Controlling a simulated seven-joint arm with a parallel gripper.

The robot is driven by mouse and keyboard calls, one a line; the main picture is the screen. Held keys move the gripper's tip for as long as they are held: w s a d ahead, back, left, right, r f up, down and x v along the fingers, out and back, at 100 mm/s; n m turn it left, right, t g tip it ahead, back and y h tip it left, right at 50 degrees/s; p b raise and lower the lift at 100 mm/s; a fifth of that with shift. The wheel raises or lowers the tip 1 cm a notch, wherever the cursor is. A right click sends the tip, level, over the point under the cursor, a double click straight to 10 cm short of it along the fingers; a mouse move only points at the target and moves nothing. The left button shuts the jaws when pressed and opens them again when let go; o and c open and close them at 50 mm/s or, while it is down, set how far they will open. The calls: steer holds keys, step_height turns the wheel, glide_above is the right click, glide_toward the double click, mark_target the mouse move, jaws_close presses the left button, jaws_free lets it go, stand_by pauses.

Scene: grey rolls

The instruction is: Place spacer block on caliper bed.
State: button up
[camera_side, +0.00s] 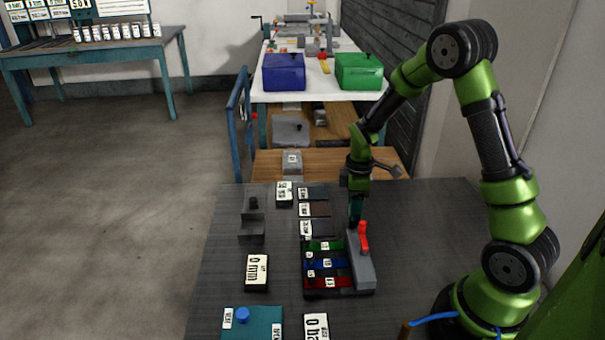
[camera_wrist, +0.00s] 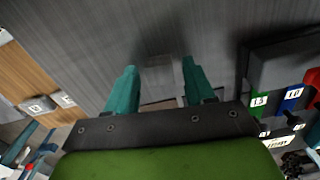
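Green (camera_side: 322,246), blue (camera_side: 340,263) and red (camera_side: 318,283) labelled blocks lie side by side in a dark tray (camera_side: 338,294); I take these as the spacer blocks. The wrist view shows the green block (camera_wrist: 257,108), marked 1.5, and the blue block (camera_wrist: 291,103), marked 1.0, at its right edge. A grey stepped piece (camera_side: 251,227) with a dark knob stands left of the tray; it may be the caliper bed, but I cannot be sure. My gripper (camera_side: 356,220) is low behind the tray's right end.
A grey block (camera_side: 361,269) with a red lever (camera_side: 363,237) stands at the tray's right end, close to my gripper. Several labelled plates (camera_side: 318,208) lie behind the tray.

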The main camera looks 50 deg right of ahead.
stand_by(0.3)
step_height(320, 180, up, 16)
steer(key=s+a+r+m+t+y, duration=0.1)
steer(key=s+a+r+m+t, duration=0.2)
steer(key=s+a+m, duration=0.2)
steer(key=s+a+r+m+t+y, duration=0.1)
steer(key=s+a+r+m+t, duration=0.3)
steer(key=s+a+m, duration=0.2)
steer(key=s+a, duration=0.2)
steer(key=a, duration=0.2)
steer(key=shift+a+r+m, duration=0.25)
steer(key=shift+a+m, duration=0.05)
steer(key=shift+a, duration=0.05)
